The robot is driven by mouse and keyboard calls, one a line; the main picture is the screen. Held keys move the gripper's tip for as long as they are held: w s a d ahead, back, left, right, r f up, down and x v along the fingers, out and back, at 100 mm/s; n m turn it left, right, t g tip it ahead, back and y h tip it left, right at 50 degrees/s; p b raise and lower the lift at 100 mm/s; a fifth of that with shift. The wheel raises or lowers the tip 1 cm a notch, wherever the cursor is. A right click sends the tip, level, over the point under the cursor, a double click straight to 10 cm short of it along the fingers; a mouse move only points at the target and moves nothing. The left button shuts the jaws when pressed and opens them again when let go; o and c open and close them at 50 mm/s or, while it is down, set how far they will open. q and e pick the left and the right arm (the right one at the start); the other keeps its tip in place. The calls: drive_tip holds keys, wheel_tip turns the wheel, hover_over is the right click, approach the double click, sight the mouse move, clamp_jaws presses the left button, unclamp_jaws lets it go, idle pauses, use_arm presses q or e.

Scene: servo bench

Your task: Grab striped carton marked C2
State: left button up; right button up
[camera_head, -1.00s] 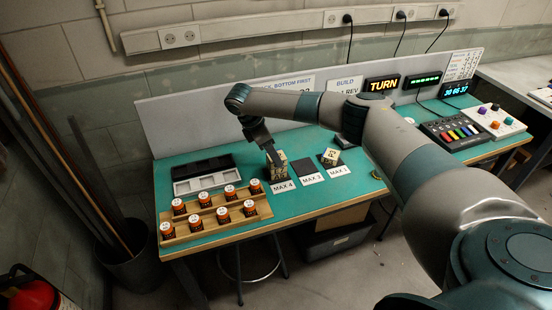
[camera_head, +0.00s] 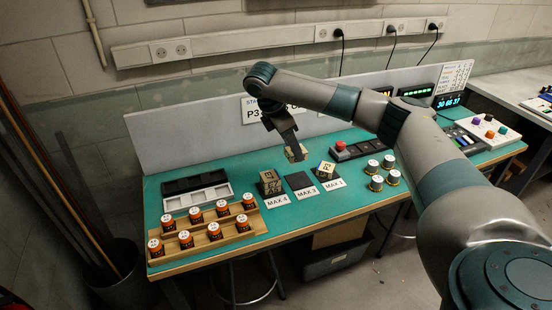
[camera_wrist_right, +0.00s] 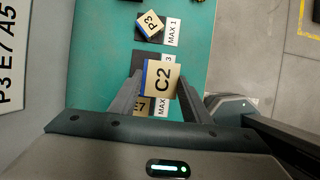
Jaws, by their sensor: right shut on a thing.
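The striped carton marked C2 (camera_wrist_right: 162,80), tan with a blue edge, is between the two fingers of my right gripper (camera_wrist_right: 156,92) in the wrist view. In the head view my right gripper (camera_head: 291,143) holds the carton (camera_head: 295,153) in the air, above and behind the dark pads. The gripper is shut on it. A carton stack (camera_head: 270,185) stands on the MAX 4 pad at left; in the wrist view a carton marked with a 7 (camera_wrist_right: 142,106) shows partly behind my fingers. My left gripper is not in view.
The MAX 3 pad (camera_head: 299,181) is bare. A carton marked P3 (camera_wrist_right: 150,22) sits turned on the MAX 1 pad. A wooden rack (camera_head: 215,238) with several orange jars is at left, several pale-topped jars (camera_head: 376,183) at right, and a red button box (camera_head: 341,146) behind.

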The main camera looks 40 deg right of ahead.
sight(305, 152)
drive_tip(key=shift+s+d+r+b, duration=0.4)
drive_tip(key=shift+s+d+r, duration=0.8)
drive_tip(key=shift+s+d, duration=0.15)
drive_tip(key=shift+a+f, duration=0.1)
